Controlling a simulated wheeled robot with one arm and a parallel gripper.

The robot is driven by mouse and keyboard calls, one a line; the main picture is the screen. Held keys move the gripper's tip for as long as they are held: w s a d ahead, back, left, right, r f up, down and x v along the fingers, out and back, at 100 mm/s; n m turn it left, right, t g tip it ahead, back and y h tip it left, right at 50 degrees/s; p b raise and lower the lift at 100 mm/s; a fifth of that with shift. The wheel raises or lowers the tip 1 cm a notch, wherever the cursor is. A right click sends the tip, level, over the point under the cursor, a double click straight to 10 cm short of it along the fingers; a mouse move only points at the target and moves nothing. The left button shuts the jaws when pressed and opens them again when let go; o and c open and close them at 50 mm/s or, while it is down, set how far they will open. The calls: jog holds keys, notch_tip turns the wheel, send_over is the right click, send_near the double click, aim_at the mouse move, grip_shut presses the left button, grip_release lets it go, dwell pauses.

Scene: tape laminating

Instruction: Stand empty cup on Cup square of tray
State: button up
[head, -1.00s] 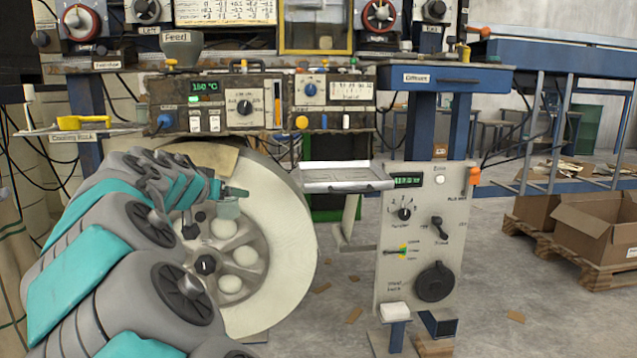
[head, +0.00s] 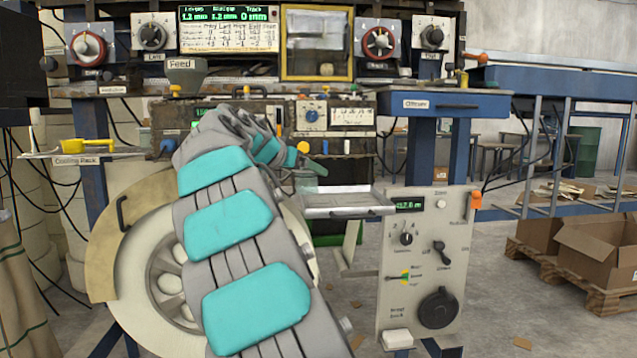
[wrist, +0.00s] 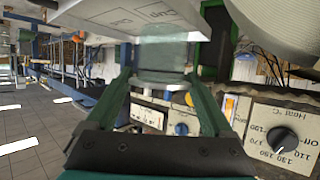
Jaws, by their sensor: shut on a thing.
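My gripper (wrist: 163,82) is shut on a translucent pale-green cup (wrist: 163,52), which sits between its two green fingers in the wrist view. In the head view my gripper (head: 314,166) is held out at the left end of the tray, and the arm hides part of it. The cup is hard to make out there. The white tray (head: 350,201) is a shallow shelf left of the grey control panel. In the wrist view the tray (wrist: 118,22) lies at the top, with printed squares, one reading "Cup". The cup overlaps its edge in view; contact cannot be told.
A grey control panel (head: 428,275) with knobs stands just right of the tray. A dial console (head: 345,115) is behind my gripper. A large pale roll (head: 135,290) is at left, partly behind my arm. A blue bench (head: 440,103) is above and behind the tray.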

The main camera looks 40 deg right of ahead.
aim_at(301, 174)
jog(key=d, duration=0.1)
jog(key=w+d, duration=0.1)
jog(key=d, duration=0.1)
jog(key=w+d, duration=0.1)
jog(key=d, duration=0.1)
jog(key=shift+d+f, duration=0.2)
jog(key=shift+f, duration=1.75)
jog(key=shift+f, duration=0.15)
jog(key=o, duration=1.1)
jog(key=shift+o, duration=0.2)
jog(key=shift+r, duration=0.2)
jog(key=v, duration=1.2)
jog(key=shift+s+f, duration=0.1)
